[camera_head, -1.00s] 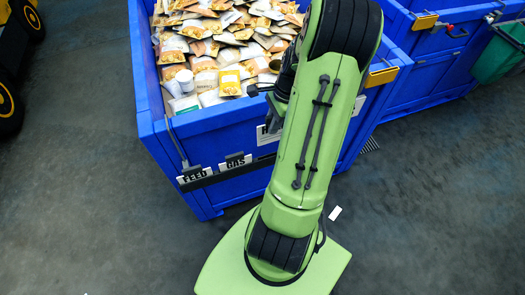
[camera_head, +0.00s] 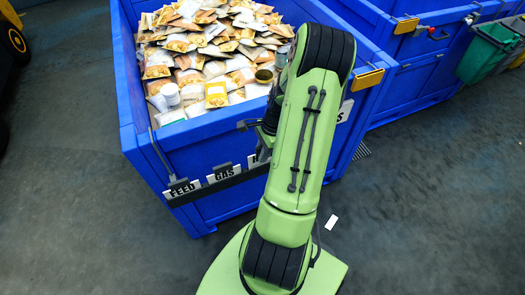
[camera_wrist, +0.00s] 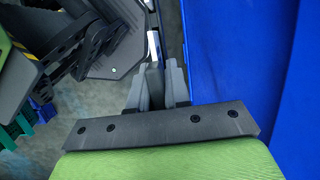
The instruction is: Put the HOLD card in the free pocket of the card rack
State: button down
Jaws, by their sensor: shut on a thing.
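The card rack (camera_head: 229,182) is a dark bar on the blue bin's front wall in the head view. The FEED card (camera_head: 181,188) stands at its left end and the GAS card (camera_head: 223,172) stands right of it. The rack's right end lies by my arm, partly hidden. My gripper (camera_head: 262,153) is mostly hidden behind my arm, near that end. In the wrist view, my gripper (camera_wrist: 158,90) is shut on a thin grey piece with a pale edge, seen edge-on. It seems to be the HOLD card (camera_wrist: 153,45); its lettering does not show.
The blue bin (camera_head: 135,140) is full of food packets. Its wall stands close on the right in the wrist view (camera_wrist: 230,60). A small white piece (camera_head: 331,222) lies on the floor right of my arm.

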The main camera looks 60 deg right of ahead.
jog(key=shift+f, duration=0.2)
jog(key=c, duration=1.1)
grip_release()
jog(key=p+v, duration=0.1)
jog(key=v, duration=0.3)
jog(key=p+v, duration=0.1)
jog(key=v, duration=0.4)
jog(key=p+v, duration=0.2)
jog(key=v, duration=0.2)
jog(key=shift+a+r, duration=0.2)
jog(key=w+a+r+n+h, duration=0.3)
jog(key=w+a+r+n, duration=0.2)
jog(key=a+r+n, duration=0.7)
jog(key=s+a+r+n+t, duration=0.2)
jog(key=s+a+n, duration=0.2)
jog(key=a+n, duration=0.2)
jog(key=s+a+r+n+t, duration=0.2)
jog(key=a+n, duration=0.4)
jog(key=a, duration=0.5)
jog(key=s+r, duration=0.1)
jog(key=s, duration=0.1)
jog(key=shift+s+r, duration=0.25)
jog(key=shift+s, duration=0.05)
